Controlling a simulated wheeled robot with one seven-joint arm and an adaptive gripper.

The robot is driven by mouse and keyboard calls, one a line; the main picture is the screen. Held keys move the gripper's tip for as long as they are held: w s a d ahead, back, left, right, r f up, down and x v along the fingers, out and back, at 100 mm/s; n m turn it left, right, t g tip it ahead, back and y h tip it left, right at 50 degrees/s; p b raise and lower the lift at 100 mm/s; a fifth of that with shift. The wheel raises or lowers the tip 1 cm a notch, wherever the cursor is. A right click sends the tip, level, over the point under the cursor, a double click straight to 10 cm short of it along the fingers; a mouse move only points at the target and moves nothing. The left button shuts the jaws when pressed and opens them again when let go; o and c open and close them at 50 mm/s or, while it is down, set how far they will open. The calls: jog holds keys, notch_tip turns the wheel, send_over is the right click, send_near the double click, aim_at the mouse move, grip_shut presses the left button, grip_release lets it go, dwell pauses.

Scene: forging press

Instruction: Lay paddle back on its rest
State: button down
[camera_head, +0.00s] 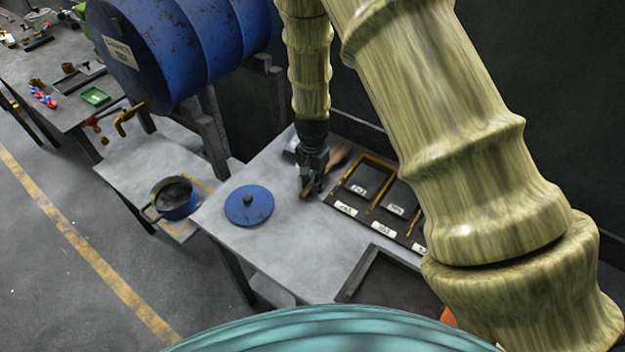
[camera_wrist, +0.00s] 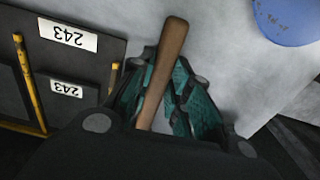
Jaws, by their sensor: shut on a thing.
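A wooden paddle is in my gripper (camera_head: 311,182). Its brown handle (camera_wrist: 168,62) stands out between the teal finger pads in the wrist view, where my gripper (camera_wrist: 170,98) is shut around it. In the head view, a lighter wooden part of the paddle (camera_head: 339,154) shows just behind my gripper, low over the grey table (camera_head: 290,250). My fingers hide the paddle's middle. I cannot tell whether it touches the table. I cannot make out its rest for certain.
A black rack with yellow bars and labels (camera_head: 346,208) lies just right of my gripper. A blue round lid (camera_head: 249,205) lies to the left. A large blue drum (camera_head: 165,50) is behind. Bare tabletop lies in front.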

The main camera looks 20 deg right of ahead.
jog(key=shift+f, duration=0.35)
dwell(0.6)
jog(key=c, duration=1.3)
grip_release()
jog(key=shift+o, duration=0.2)
jog(key=shift+r, duration=0.1)
notch_tip(320, 180, up, 12)
